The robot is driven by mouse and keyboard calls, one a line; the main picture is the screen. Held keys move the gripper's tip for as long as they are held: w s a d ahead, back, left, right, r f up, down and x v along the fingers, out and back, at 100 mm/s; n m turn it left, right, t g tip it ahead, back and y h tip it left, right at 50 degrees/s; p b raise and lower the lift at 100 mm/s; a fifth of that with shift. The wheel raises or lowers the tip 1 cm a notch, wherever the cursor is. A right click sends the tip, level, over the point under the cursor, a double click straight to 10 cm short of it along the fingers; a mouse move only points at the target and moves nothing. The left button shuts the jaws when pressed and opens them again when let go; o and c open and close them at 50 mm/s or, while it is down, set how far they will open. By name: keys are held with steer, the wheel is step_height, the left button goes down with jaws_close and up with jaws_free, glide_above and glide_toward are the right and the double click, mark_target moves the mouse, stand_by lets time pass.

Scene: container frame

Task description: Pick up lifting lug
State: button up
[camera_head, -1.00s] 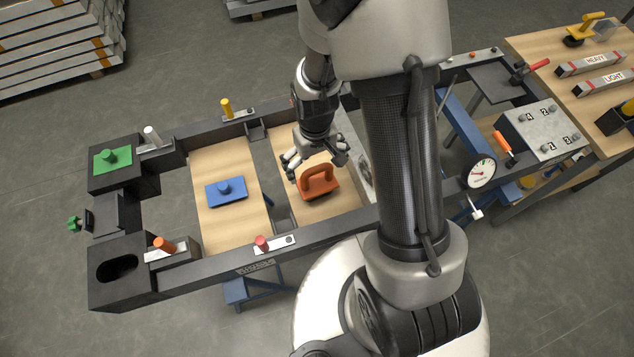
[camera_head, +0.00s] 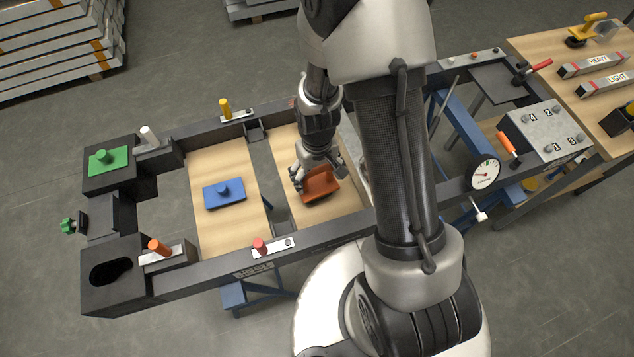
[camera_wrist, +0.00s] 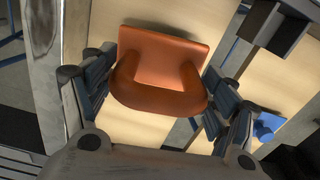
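The orange-brown lifting lug (camera_head: 322,186), a flat plate with an arched handle, lies on the right-hand wooden board inside the black frame. In the wrist view the lug (camera_wrist: 160,68) sits between my two sets of fingers, with its arch toward the palm. My gripper (camera_head: 318,172) is low over the lug and hides most of its arch in the head view. In the wrist view the fingers (camera_wrist: 160,98) stand apart on either side of the arch, with a visible gap at the right. Contact on the left side is unclear.
A blue plate with a knob (camera_head: 224,192) lies on the left board (camera_head: 232,235). A green plate (camera_head: 108,160) sits on the frame's back left corner. The black frame (camera_head: 205,272) has clamps with coloured knobs around it. A dial gauge (camera_head: 485,174) is at the right.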

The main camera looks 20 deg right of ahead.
steer(key=c, duration=1.1)
steer(key=shift+r, duration=0.1)
